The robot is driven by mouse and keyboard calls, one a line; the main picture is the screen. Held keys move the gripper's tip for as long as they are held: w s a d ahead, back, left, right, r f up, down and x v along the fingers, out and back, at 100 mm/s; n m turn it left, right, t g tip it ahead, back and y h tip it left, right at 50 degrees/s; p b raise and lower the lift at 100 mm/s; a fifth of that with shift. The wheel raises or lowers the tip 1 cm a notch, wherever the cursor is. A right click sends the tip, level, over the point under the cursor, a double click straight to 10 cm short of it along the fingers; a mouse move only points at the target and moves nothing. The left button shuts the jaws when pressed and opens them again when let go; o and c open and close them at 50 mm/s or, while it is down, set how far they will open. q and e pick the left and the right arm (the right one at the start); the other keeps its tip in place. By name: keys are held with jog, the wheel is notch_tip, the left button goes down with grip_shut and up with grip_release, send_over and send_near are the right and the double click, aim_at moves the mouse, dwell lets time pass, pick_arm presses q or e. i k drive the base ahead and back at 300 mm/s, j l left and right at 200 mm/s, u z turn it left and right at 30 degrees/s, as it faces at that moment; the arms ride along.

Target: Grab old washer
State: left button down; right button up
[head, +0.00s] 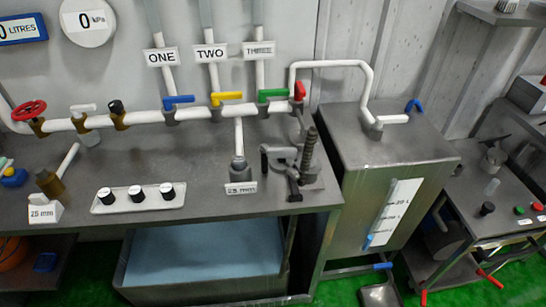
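I cannot pick out an old washer; nothing in the head view is plainly a washer at this size. A grey metal clamp-like fitting (292,168) with a ribbed, spring-like upright stands at the right end of the grey workbench (85,165). Beside it a short white pipe drops into a grey socket (238,168) with a 25 mm label. Neither of my grippers shows in this view.
White pipes with blue, yellow, green and red valve handles (227,97) run along the wall. A tray with black-topped knobs (137,197) lies on the bench. A grey tank (365,150) stands right of it. A side table (505,190) is further right.

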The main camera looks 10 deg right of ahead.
aim_at(238, 162)
jog(key=j+z, duration=0.25)
jog(key=j, duration=0.15)
jog(key=k+j+z, duration=0.1)
jog(key=j+z, duration=0.2)
jog(key=k+j+z, duration=0.25)
jog(key=j, duration=0.2)
jog(key=j+z, duration=0.3)
jog(key=k+j, duration=0.05)
